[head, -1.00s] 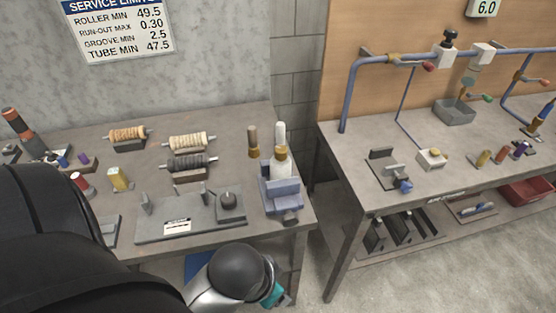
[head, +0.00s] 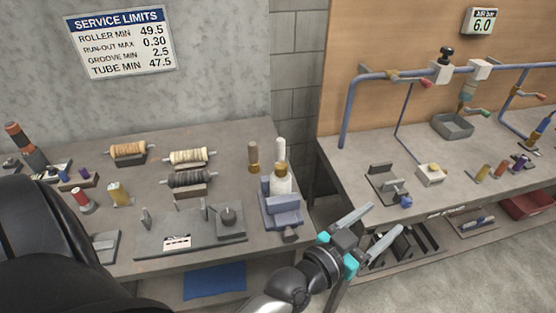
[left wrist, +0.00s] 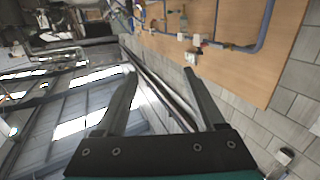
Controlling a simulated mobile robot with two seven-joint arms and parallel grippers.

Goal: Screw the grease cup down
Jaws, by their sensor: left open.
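A small white block with a brass-yellow round cap (head: 432,169), which looks like the grease cup, sits on the right bench. I cannot tell how far its cap is screwed down. My left gripper (head: 384,224) is open and empty in front of the right bench's near left corner, pointing right, below and left of the cap in the head view. In the left wrist view its two fingers (left wrist: 159,72) are spread with nothing between them. My right gripper is not in view.
The right bench also holds a dark fixture with a blue knob (head: 386,183), a grey tray (head: 452,127) and several small cylinders. Blue pipes (head: 350,103) with valves rise behind. The left bench (head: 120,235) carries rollers, bottles and a gauge plate. A gap separates the benches.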

